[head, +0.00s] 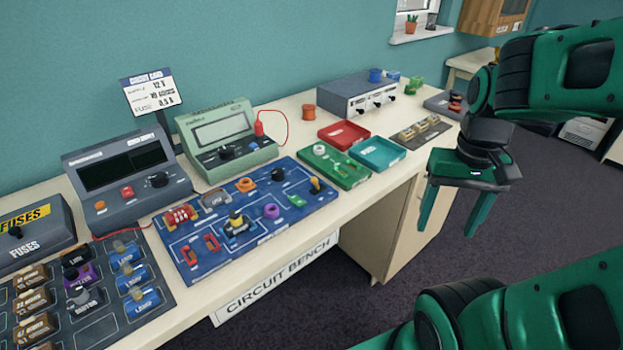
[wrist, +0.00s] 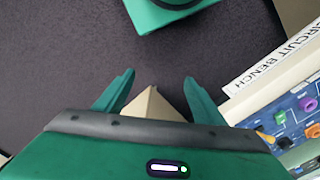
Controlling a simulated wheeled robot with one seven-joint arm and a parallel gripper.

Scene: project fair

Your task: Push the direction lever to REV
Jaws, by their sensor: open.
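The blue circuit board (head: 185,262) lies on the bench. At its right end stands a small lever-like part (head: 316,186), yellow with a dark end. A yellow-and-black part (head: 236,222) stands nearer the board's middle. No REV marking is readable, so I cannot tell for sure which is the direction lever. My gripper (head: 447,228) is open and empty, pointing down, right of the bench's front edge and apart from the board. In the wrist view my gripper (wrist: 159,78) has only floor and a cabinet corner between its fingers; part of the board (wrist: 292,122) shows at lower right.
A green board (head: 335,168), a red tray (head: 343,134) and a teal tray (head: 377,153) lie right of the blue board. A green meter (head: 215,135) and a grey supply unit (head: 128,175) stand behind it. A cabinet (head: 385,225) is under the bench. Open floor lies in front.

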